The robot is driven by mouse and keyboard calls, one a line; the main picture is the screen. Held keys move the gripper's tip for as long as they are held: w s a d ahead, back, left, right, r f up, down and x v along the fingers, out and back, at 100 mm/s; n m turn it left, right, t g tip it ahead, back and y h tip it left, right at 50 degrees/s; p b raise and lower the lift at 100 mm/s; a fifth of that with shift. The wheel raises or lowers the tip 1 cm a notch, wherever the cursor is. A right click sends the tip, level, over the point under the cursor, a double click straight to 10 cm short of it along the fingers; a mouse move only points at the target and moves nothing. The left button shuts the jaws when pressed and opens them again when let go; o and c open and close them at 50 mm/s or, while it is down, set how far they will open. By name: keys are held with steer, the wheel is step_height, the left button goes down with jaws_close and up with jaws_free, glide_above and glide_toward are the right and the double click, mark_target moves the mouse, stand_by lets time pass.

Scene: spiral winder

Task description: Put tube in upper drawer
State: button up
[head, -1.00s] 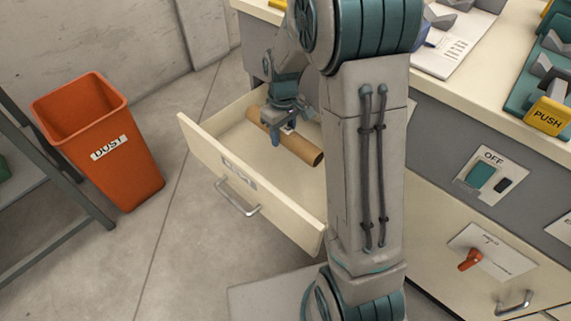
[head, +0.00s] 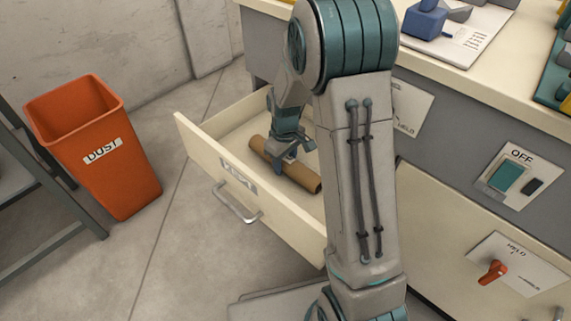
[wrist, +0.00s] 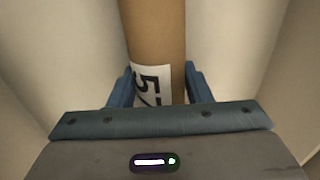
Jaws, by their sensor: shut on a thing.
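The brown cardboard tube (head: 302,178) is inside the open upper drawer (head: 188,132) in the head view, low between its walls. My gripper (head: 289,158) reaches down into the drawer and is shut on the tube near its middle. In the wrist view the tube (wrist: 157,35) runs up from between the two blue fingers of my gripper (wrist: 153,88). A white label with dark digits shows on the tube there. Whether the tube touches the drawer floor I cannot tell. My arm hides the drawer's right part.
An orange dust bin (head: 105,165) stands on the floor to the left, beside a dark metal rack (head: 60,240). The bench top (head: 480,70) holds several devices. A panel with an OFF switch (head: 507,177) and a red handle (head: 492,272) are at the right.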

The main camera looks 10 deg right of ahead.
mark_target(286, 158)
steer(key=shift+f, duration=0.15)
steer(key=o, duration=1)
step_height(286, 158, up, 12)
steer(key=p, duration=0.4)
steer(key=shift+f+p, duration=0.15)
steer(key=shift+p, duration=0.2)
steer(key=s+r+m, duration=0.3)
steer(key=s+r, duration=0.1)
steer(key=s, duration=0.6)
steer(key=s+d+r+m+t, duration=0.1)
steer(key=s+r+m, duration=0.2)
steer(key=s, duration=0.7)
steer(key=shift+s+r+m, duration=0.3)
steer(key=shift+s+r, duration=0.05)
